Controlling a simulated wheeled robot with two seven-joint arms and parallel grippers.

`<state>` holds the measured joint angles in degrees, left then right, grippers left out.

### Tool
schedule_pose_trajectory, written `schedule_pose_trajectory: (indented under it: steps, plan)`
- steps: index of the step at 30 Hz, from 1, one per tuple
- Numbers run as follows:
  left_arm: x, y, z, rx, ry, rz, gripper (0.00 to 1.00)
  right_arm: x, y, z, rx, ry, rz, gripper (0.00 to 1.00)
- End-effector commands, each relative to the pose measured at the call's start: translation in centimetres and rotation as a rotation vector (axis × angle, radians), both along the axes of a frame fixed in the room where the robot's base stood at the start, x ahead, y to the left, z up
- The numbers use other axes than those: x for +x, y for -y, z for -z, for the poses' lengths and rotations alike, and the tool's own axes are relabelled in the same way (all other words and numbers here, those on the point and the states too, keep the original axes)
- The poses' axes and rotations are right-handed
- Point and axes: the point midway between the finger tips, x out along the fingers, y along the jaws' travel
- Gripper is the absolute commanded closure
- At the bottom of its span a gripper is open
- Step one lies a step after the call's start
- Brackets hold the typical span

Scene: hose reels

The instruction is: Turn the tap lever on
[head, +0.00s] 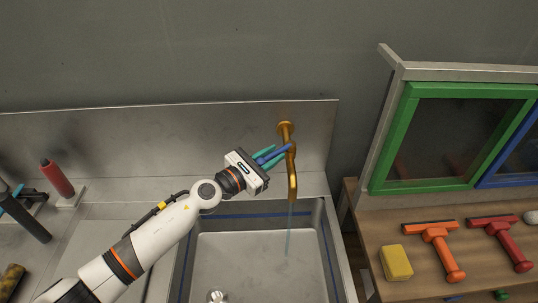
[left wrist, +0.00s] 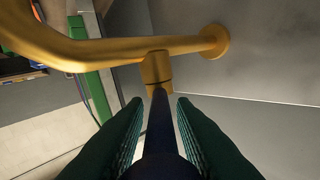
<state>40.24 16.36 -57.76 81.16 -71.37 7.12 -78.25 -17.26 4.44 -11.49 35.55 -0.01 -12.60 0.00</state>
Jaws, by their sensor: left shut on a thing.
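The brass tap (head: 292,175) comes out of the steel wall above the sink; its spout points down. Its blue lever (head: 277,154) sticks out to the left from the tap body. My left gripper (head: 270,157) has its teal fingers on either side of the lever and is shut on it. In the left wrist view the dark blue lever (left wrist: 160,125) runs between the fingers to the brass tap body (left wrist: 157,68). A thin bluish stream of water (head: 288,235) falls from the spout into the sink. My right gripper is not in view.
The steel sink basin (head: 260,262) lies below the tap. At right, a wooden bench holds a yellow sponge (head: 396,262), an orange squeegee (head: 440,250) and a red squeegee (head: 500,240), under a green frame (head: 393,140). A red bottle (head: 57,178) is at far left.

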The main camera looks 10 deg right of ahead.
Motion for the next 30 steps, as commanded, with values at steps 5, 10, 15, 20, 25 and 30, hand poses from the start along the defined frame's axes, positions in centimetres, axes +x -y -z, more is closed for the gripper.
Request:
schedule_pose_trajectory:
  steps: [5, 10, 15, 20, 25, 30]
  plan:
    - [0.0, 0.0, -0.1, -0.001, 0.003, -0.001, 0.65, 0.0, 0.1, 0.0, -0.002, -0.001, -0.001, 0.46]
    - [0.0, 0.0, -0.1, 0.000, 0.001, -0.001, 0.65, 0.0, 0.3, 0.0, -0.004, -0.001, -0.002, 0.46]
    - [-0.3, -0.6, 0.0, 0.001, 0.002, 0.000, 0.65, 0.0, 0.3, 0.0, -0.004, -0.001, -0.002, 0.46]
    - [-1.8, -2.8, 0.1, 0.004, 0.001, -0.001, 0.65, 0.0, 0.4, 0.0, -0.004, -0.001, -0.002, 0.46]
    - [-3.9, -6.0, 0.2, 0.003, 0.001, 0.000, 0.65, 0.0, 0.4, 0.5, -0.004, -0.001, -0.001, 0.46]
    - [-5.6, -8.5, 0.2, 0.000, 0.001, -0.001, 0.65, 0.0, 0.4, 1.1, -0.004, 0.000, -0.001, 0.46]
